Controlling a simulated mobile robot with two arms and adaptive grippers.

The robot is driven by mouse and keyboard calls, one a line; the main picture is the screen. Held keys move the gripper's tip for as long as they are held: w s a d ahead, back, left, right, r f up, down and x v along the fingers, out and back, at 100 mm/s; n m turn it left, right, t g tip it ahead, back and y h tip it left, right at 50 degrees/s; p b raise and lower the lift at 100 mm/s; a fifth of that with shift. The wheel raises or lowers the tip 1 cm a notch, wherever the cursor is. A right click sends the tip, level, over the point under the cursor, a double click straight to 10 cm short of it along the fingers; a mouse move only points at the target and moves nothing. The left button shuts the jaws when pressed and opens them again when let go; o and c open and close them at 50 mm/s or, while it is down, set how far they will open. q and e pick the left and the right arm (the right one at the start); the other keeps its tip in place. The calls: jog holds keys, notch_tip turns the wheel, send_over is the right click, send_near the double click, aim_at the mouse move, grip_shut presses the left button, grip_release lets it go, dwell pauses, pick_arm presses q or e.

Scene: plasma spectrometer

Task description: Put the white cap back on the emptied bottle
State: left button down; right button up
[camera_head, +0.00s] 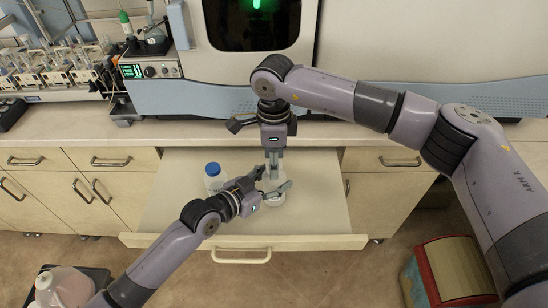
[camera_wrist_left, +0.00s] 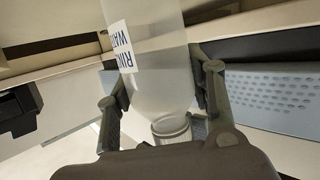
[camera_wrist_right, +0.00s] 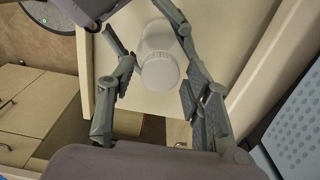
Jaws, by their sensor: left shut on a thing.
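A translucent bottle with a "rinse water" label (camera_wrist_left: 150,65) is between the fingers of my left gripper (camera_wrist_left: 165,95). A white cap (camera_wrist_right: 160,72) shows on the bottle's mouth in the right wrist view; a ribbed whitish ring at the neck (camera_wrist_left: 172,127) shows in the left wrist view. How tightly the cap sits cannot be told. My right gripper (camera_wrist_right: 158,85) is open, its fingers on either side of the cap with gaps. It points down above the bottle in the head view.
A blue-capped bottle (camera_head: 213,172) stands on the drawer top (camera_head: 318,210), left of the grippers. The spectrometer (camera_head: 250,25) is behind on the counter. A pinkish carboy (camera_head: 65,288) and a red-edged bin (camera_head: 455,272) are on the floor. The drawer's right side is clear.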

grip_shut()
dwell(0.3)
jog(key=shift+o, duration=1.7)
grip_release()
notch_tip(320, 180, up, 12)
pick_arm(q)
jog(key=c, duration=0.7)
grip_release()
